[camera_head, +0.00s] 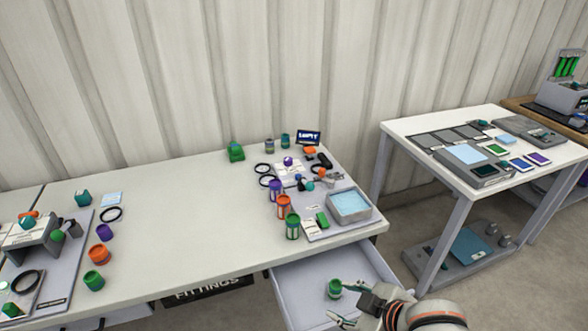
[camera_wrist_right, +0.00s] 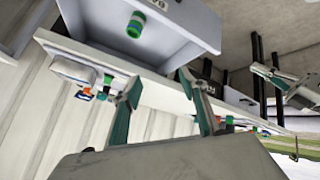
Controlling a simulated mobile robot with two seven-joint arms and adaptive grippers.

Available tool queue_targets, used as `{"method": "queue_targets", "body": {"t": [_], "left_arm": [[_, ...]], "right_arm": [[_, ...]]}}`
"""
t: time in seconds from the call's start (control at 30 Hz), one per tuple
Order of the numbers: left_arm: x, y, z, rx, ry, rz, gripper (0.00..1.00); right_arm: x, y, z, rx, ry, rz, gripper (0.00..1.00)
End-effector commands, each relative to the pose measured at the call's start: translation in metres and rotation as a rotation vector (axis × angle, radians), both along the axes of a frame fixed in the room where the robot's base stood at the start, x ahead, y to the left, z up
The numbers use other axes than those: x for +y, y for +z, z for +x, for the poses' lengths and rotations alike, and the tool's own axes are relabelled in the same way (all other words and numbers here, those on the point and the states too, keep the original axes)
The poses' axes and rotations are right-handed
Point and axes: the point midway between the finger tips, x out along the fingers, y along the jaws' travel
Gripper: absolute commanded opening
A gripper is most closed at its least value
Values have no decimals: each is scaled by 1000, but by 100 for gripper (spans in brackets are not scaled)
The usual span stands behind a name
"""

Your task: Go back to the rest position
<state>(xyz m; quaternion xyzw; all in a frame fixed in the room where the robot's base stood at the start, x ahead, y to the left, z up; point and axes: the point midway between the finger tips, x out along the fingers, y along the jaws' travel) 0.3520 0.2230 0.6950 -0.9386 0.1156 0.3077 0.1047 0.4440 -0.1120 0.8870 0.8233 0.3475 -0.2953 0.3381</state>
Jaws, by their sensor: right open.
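My right gripper (camera_head: 340,303) is at the bottom of the head view, over the front of the open drawer (camera_head: 290,290). Its jaws are open with nothing between them. In the right wrist view, its two teal-padded fingers (camera_wrist_right: 160,95) stand wide apart. A green jar (camera_head: 334,288) is in the drawer, close to the upper fingertip in the head view; it shows apart from the fingers in the right wrist view (camera_wrist_right: 136,24). What looks like my left gripper (camera_wrist_right: 275,78) is at the right of the wrist view, too small to read its jaws.
The long white table (camera_head: 170,225) carries several green, orange and purple jars and a grey bin (camera_head: 349,206) at its right end. A second table (camera_head: 410,125) with trays stands at the right. The table's middle is mostly clear.

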Motion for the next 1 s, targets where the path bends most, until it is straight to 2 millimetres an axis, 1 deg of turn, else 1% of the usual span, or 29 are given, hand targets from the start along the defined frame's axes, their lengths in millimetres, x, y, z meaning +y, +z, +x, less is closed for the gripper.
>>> {"method": "queue_targets", "body": {"t": [0.07,0.17,0.2,0.27,0.3,0.4,0.5,0.63,0.67,0.7,0.8,0.87,1.0], "left_arm": [[2,-1,-1,1,-3,4,0],[3,-1,-1,2,-6,7,0],[3,-1,-1,2,-6,8,0],[3,-1,-1,3,-6,8,0],[3,-1,-2,3,-6,8,0],[3,-1,-2,3,-6,8,0],[2,-2,-2,3,-5,7,0],[1,-1,-1,3,-3,4,0],[1,-1,-1,3,-2,3,0],[0,-1,-1,2,-1,1,0],[-1,-1,-1,3,2,-3,0],[-2,-1,-1,3,3,-5,0],[-2,0,0,1,4,-5,0]], "right_arm": [[-23,0,-1,-29,-97,-17,43],[-67,-4,-6,-54,-229,-79,43],[-87,-7,-10,-58,-281,-112,43],[-117,-11,-20,-55,-356,-165,43],[-137,-14,-27,-51,-401,-202,43],[-180,-20,-49,-33,-494,-290,43],[-215,-25,-71,-9,-566,-370,43],[-255,-28,-103,27,-644,-470,43],[-252,-34,-101,25,-640,-458,43],[-243,-44,-95,18,-627,-421,43],[-224,-66,-86,8,-608,-340,43],[-212,-80,-83,3,-599,-287,43],[-182,-114,-78,-5,-583,-145,43]]}}
